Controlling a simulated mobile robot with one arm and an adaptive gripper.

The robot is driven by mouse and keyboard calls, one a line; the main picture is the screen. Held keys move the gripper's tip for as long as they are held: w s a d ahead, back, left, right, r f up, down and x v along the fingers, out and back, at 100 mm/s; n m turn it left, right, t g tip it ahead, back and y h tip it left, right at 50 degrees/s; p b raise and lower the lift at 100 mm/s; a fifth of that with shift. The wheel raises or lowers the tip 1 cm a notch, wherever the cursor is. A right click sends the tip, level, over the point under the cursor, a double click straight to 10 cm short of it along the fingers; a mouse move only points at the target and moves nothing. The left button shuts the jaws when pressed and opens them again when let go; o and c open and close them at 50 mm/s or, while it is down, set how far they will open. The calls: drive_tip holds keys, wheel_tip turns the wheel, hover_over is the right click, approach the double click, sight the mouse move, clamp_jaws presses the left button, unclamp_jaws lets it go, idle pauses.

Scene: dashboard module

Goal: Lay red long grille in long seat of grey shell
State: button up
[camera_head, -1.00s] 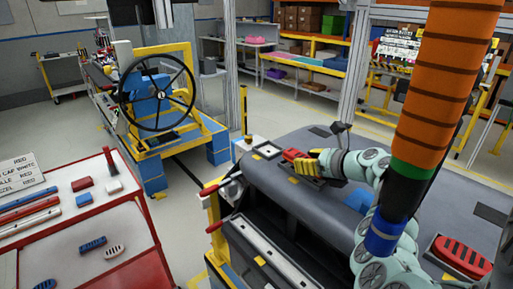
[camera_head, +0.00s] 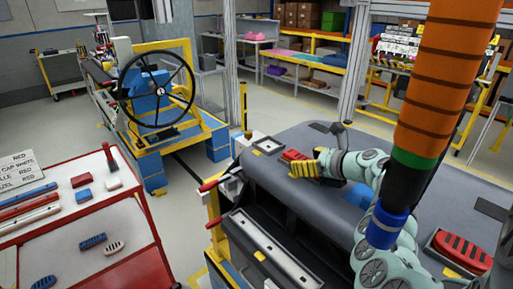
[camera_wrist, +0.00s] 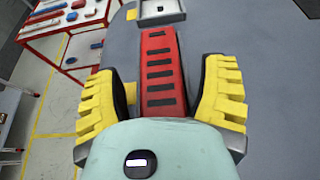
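The red long grille (camera_wrist: 162,70), a bar with a row of dark slots, lies lengthwise on the grey shell (camera_wrist: 255,45). It also shows in the head view (camera_head: 294,154) on top of the shell (camera_head: 325,195). My gripper (camera_wrist: 163,85) is open, with its yellow fingers on either side of the grille and a gap on each side. In the head view my gripper (camera_head: 303,168) is low over the shell. The grille's near end is hidden by my gripper, and the long seat's outline is mostly covered, so I cannot tell how flush it sits.
A square pale-framed seat (camera_head: 267,149) lies just beyond the grille. A red oval slotted part (camera_head: 462,249) sits at the shell's right. A blue part (camera_head: 357,195) is near my arm. A parts table (camera_head: 70,225) with loose parts stands at left.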

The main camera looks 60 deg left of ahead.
drive_tip(key=v, duration=1.2)
drive_tip(key=shift+w+a, duration=0.1)
drive_tip(key=shift+w, duration=0.05)
drive_tip(key=shift+r, duration=0.1)
idle(0.5)
